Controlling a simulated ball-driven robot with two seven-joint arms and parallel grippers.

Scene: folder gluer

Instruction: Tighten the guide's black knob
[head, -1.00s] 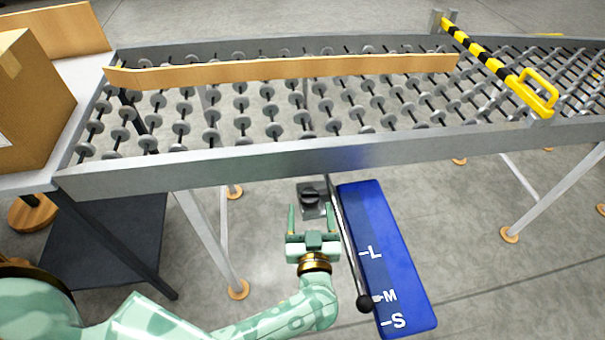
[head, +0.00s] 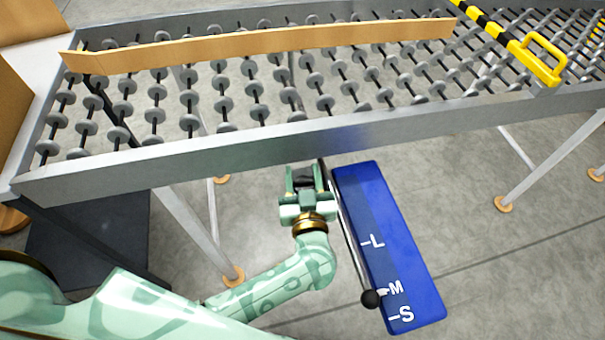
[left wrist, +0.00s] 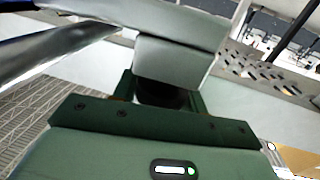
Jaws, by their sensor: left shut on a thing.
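The guide's black knob (head: 304,180) sits on a grey block under the conveyor's near rail; in the head view it is mostly hidden between my fingers. My left gripper (head: 304,174) reaches it from the near side and is shut on it. In the left wrist view the dark knob (left wrist: 162,94) shows between the green fingers, below the grey block (left wrist: 176,60). The guide (head: 260,43), a long wooden rail, lies across the conveyor's rollers. My right gripper is out of view.
A metal lever with a black ball end (head: 370,299) runs close to the right of my left gripper, by a blue panel (head: 385,240) marked L, M, S. The conveyor's side rail (head: 240,153) is just beyond. A yellow-black bar (head: 510,42) crosses the conveyor at right.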

